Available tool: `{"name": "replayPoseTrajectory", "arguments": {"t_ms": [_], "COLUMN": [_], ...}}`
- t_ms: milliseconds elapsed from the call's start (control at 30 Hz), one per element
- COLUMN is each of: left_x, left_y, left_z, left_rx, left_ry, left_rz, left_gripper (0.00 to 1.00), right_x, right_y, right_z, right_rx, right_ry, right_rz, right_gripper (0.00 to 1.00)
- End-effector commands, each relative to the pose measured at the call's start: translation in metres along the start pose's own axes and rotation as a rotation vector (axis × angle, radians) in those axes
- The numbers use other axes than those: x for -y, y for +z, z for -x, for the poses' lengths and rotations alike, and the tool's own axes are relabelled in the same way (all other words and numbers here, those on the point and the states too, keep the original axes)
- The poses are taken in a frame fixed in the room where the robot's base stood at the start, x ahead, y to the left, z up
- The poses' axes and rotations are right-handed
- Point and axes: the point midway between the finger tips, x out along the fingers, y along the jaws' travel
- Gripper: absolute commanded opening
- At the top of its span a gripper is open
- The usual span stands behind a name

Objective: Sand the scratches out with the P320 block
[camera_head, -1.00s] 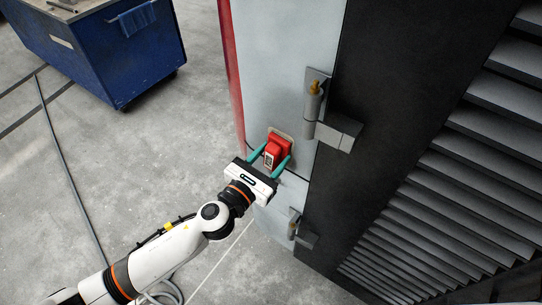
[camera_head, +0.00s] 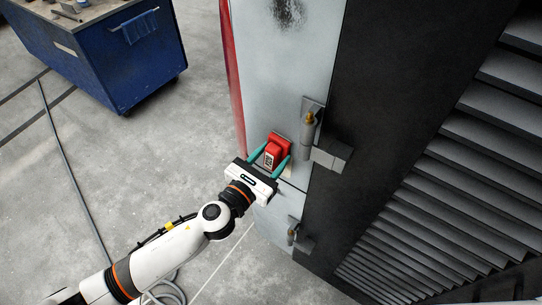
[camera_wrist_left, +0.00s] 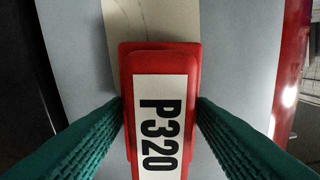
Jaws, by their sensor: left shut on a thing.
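My left gripper (camera_head: 268,168) is shut on the red sanding block (camera_head: 279,143). Its teal fingers hold the block from both sides. In the left wrist view the block (camera_wrist_left: 160,60) shows a white label reading P320. The block is up against the pale grey-blue panel (camera_head: 265,80), though its contact face is hidden. A beige patch (camera_wrist_left: 151,22) on the panel shows beyond the block in the wrist view. A dark scuffed area (camera_head: 289,12) lies at the top of the panel. My right gripper is not in view.
A hinge with a brass-coloured pin (camera_head: 309,130) stands out just right of the block, with another hinge (camera_head: 294,232) lower down. Dark louvres (camera_head: 450,195) fill the right. A blue cart (camera_head: 125,65) stands back left. A hose (camera_head: 62,150) lies on the open floor.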

Motion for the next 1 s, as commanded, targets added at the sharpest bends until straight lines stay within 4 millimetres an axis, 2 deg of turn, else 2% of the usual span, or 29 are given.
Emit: {"name": "replayPoseTrajectory", "arguments": {"t_ms": [467, 733, 1000], "left_x": [-0.004, -0.005, -0.007], "left_y": [0.037, 0.046, 0.072], "left_z": [-0.002, -0.003, -0.004], "left_rx": [0.003, 0.005, 0.007], "left_ry": [0.000, -0.001, -0.001], "left_rz": [0.001, 0.002, 0.001], "left_gripper": [0.32, 0.32, 0.32], "right_x": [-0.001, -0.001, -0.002], "right_y": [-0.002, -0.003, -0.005], "right_z": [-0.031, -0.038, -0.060], "right_rx": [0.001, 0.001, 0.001], "right_ry": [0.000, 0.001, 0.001], "right_rz": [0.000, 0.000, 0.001], "right_gripper": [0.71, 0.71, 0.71]}}
